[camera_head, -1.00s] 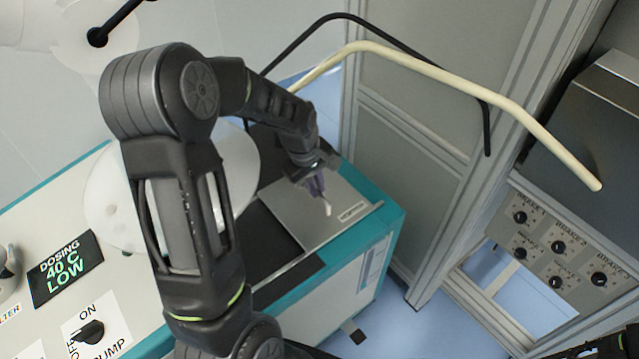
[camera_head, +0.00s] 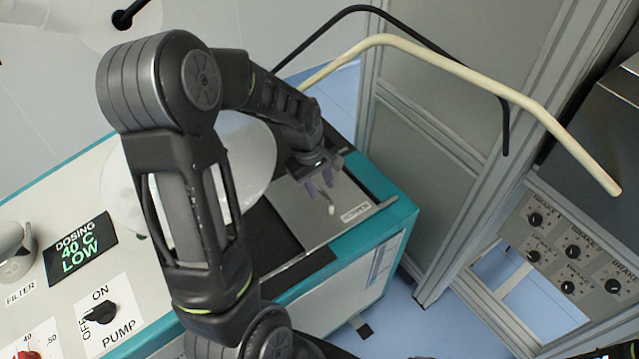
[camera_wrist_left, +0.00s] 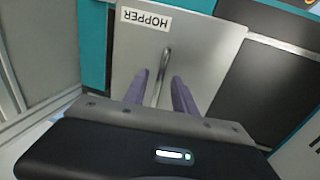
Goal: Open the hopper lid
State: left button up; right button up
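The hopper lid is a flat grey plate (camera_head: 315,220) on top of the teal-edged cabinet, lying flat and closed. Its HOPPER label (camera_wrist_left: 147,19) shows at the top of the left wrist view. A slim metal handle (camera_wrist_left: 164,66) stands on the lid; its pale end (camera_head: 331,208) shows in the head view. My left gripper (camera_head: 321,187) is over the lid, with its purple fingers pointing at the handle. In the left wrist view the gripper (camera_wrist_left: 160,80) is open, one finger on each side of the handle, with gaps visible. My right gripper is not in view.
A white round cover (camera_head: 250,165) stands behind my left arm. A cream bent rail (camera_head: 440,65) and a black rail (camera_head: 440,48) cross above the right side. A grey frame (camera_head: 450,220) and a brake knob panel (camera_head: 570,250) stand at right. A PUMP knob (camera_head: 100,313) is front left.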

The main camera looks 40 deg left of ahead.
aim_at(320, 191)
pick_arm(q)
notch_tip(320, 191, up, 10)
jog(key=shift+b, duration=0.35)
jog(key=shift+f, duration=0.1)
jog(key=g, duration=0.1)
jog(key=w+f+g, duration=0.1)
jog(key=g, duration=0.1)
jog(key=w+d+f+g+y+b, duration=0.1)
jog(key=shift+w+f, duration=0.1)
jog(key=shift+w, duration=0.15)
dwell(0.4)
jog(key=f, duration=0.2)
jog(key=s+f, duration=0.1)
jog(key=f, duration=0.2)
jog(key=f+p, duration=0.1)
jog(key=f, duration=0.1)
jog(key=shift+s+a+f, duration=0.25)
jog(key=shift+f, duration=0.05)
